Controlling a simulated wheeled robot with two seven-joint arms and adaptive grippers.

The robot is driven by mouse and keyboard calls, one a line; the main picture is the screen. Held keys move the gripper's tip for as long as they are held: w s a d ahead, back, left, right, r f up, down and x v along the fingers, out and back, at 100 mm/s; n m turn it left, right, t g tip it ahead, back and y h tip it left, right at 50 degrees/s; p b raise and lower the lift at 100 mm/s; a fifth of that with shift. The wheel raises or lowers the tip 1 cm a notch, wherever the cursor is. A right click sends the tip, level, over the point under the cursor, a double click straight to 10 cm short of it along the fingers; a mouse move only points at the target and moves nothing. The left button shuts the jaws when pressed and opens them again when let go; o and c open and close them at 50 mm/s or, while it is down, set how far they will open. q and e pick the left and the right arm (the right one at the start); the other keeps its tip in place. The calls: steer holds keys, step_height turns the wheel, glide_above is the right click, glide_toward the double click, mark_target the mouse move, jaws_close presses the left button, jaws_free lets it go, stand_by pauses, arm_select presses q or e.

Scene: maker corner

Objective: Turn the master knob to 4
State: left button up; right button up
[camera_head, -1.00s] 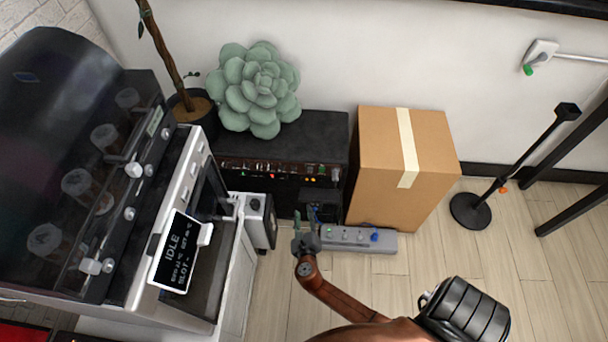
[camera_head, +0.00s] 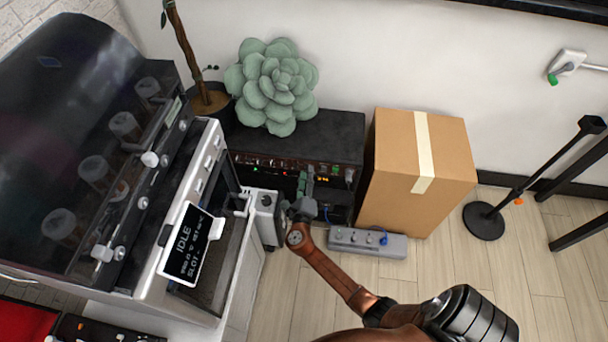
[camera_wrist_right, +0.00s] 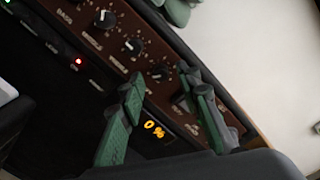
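The black amplifier (camera_head: 345,127) stands against the wall, with a brown knob panel on its front. In the right wrist view the panel (camera_wrist_right: 82,22) shows several black knobs with white marks, a red light and an orange display (camera_wrist_right: 154,129) reading "0%". My right gripper (camera_head: 305,190) is in front of the panel. Its green fingers (camera_wrist_right: 160,76) are apart, and one knob (camera_wrist_right: 160,72) shows between the fingertips; I cannot tell whether they touch it. The right finger hides part of the panel. The master label is not readable. My left gripper is not in view.
A cardboard box (camera_head: 395,165) stands right of the amplifier, with a grey power strip (camera_head: 345,241) on the floor before it. A white-and-black machine (camera_head: 190,150) is close on the left. A succulent (camera_head: 275,88) sits on the amplifier.

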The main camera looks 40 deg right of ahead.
steer(key=shift+w+d, duration=0.1)
steer(key=shift+d, duration=0.05)
steer(key=shift+c, duration=0.2)
jaws_close()
